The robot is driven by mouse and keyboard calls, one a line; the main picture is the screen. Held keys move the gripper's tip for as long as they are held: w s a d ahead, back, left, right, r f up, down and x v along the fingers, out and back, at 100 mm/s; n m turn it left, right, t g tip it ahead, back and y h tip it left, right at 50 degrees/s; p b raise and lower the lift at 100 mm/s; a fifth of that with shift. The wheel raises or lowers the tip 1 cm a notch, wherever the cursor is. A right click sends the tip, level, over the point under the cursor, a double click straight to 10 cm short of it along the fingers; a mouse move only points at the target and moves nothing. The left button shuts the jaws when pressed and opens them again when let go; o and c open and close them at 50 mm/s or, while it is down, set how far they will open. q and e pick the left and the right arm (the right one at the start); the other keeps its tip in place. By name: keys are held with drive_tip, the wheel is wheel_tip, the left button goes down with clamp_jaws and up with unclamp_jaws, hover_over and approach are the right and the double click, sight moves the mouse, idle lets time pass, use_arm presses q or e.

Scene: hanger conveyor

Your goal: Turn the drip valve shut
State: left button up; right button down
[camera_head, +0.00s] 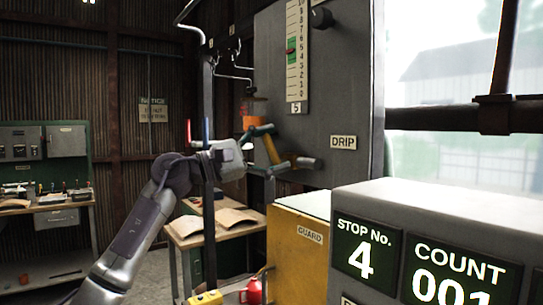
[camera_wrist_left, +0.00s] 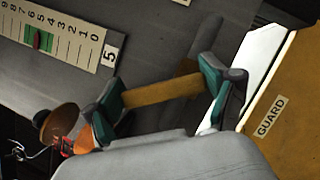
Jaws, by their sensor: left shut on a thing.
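The drip valve's yellow-orange handle (camera_head: 270,150) is at the grey panel, left of the DRIP label (camera_head: 343,142). In the left wrist view the handle (camera_wrist_left: 160,92) is a straight bar that slants up to the right. My left gripper (camera_head: 273,148), with teal fingers, reaches it from the left and is shut on it. In the left wrist view one finger of the gripper (camera_wrist_left: 160,95) is at each end of the bar. The valve's stem is largely hidden behind the fingers. My right gripper is in neither view.
A numbered scale (camera_head: 297,55) with a green marker is above the valve. A yellow guard box (camera_head: 297,250) is below, and a grey counter console (camera_head: 430,225) reading stop 4, count 001 stands front right.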

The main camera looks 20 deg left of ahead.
use_arm(q)
drive_tip(key=m, duration=0.1)
drive_tip(key=m+g, duration=0.1)
drive_tip(key=m+p, duration=0.1)
drive_tip(key=m, duration=0.1)
drive_tip(key=shift+s+d+r+g, duration=0.2)
drive_tip(key=shift+s+d+g, duration=0.1)
drive_tip(key=shift+d, duration=0.05)
drive_tip(key=shift+s+d+f+m+g+y+p, duration=0.15)
drive_tip(key=shift+m+y+p, duration=0.1)
drive_tip(key=shift+m, duration=0.35)
drive_tip(key=shift+d+r+m+g+y+p, duration=0.1)
drive_tip(key=shift+m+g+y, duration=0.1)
drive_tip(key=shift+m, duration=0.4)
drive_tip(key=shift+s+d+f+m+g+y+p, duration=0.15)
drive_tip(key=shift+m+y+p, duration=0.1)
drive_tip(key=shift+m, duration=0.35)
drive_tip(key=o, duration=1.5)
drive_tip(key=v, duration=1.2)
